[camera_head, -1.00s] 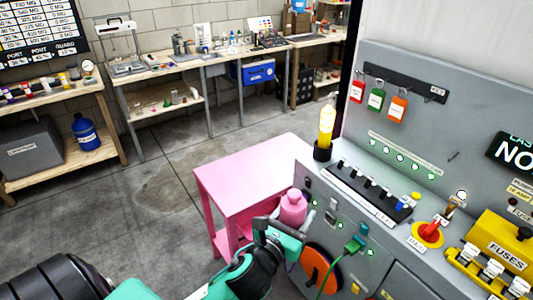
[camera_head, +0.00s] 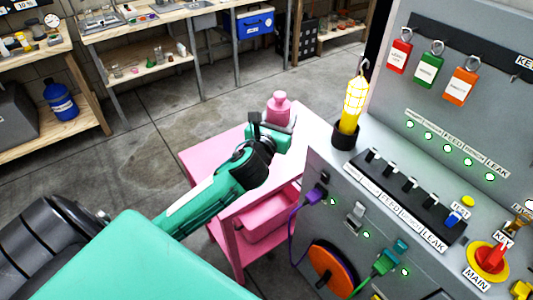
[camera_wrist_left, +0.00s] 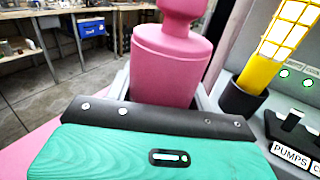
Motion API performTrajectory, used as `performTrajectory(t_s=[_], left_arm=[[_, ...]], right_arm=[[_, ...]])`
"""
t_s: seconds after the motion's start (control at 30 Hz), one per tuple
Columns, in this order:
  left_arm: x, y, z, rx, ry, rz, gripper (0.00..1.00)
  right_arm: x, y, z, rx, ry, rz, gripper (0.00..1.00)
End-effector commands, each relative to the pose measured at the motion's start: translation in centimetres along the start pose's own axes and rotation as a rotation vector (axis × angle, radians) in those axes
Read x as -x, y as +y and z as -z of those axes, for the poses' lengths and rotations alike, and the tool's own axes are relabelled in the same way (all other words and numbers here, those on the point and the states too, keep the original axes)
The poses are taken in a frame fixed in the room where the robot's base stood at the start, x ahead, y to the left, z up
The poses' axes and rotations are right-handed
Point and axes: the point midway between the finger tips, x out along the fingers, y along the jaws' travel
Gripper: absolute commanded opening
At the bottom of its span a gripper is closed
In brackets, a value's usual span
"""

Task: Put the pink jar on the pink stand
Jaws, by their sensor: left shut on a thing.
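The pink jar (camera_head: 279,107) has a rounded stopper on top and is upright. My left gripper (camera_head: 276,122) is shut on it. The jar is over the far right part of the pink stand (camera_head: 205,161); I cannot tell whether its base touches the top. In the left wrist view the jar (camera_wrist_left: 170,62) stands between the fingers, its lower part hidden by the gripper's body. My right gripper is not in view.
A grey control panel (camera_head: 330,160) with switches stands right of the stand. A yellow lamp (camera_head: 354,100) in a black cup is close to the jar's right. Wooden benches (camera_head: 150,75) line the back. The floor between is clear.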

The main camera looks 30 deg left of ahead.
Motion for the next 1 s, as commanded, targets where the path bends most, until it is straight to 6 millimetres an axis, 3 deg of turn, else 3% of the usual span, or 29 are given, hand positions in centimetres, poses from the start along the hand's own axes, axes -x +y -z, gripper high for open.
performTrajectory(t_s=[0.1,0.3,0.5,0.67,0.77,1.0], left_arm=[[-2.5,2.3,0.4,-0.002,-0.006,-0.052,0.28],[-5.7,6.3,-0.3,0.009,-0.009,-0.139,0.28],[-7.6,9.3,-1.3,0.025,-0.011,-0.204,0.28],[-8.2,10.3,-1.7,0.034,-0.011,-0.227,0.28],[-8.3,10.4,-0.5,0.036,-0.007,-0.230,0.28],[-8.3,10.2,5.8,0.038,-0.004,-0.230,0.28]], right_arm=[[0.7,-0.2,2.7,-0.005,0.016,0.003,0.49],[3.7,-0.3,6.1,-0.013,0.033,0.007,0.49],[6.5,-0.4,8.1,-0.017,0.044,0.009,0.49],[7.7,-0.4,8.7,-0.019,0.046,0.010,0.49],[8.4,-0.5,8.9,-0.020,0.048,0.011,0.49],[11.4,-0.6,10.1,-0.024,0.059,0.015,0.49]])
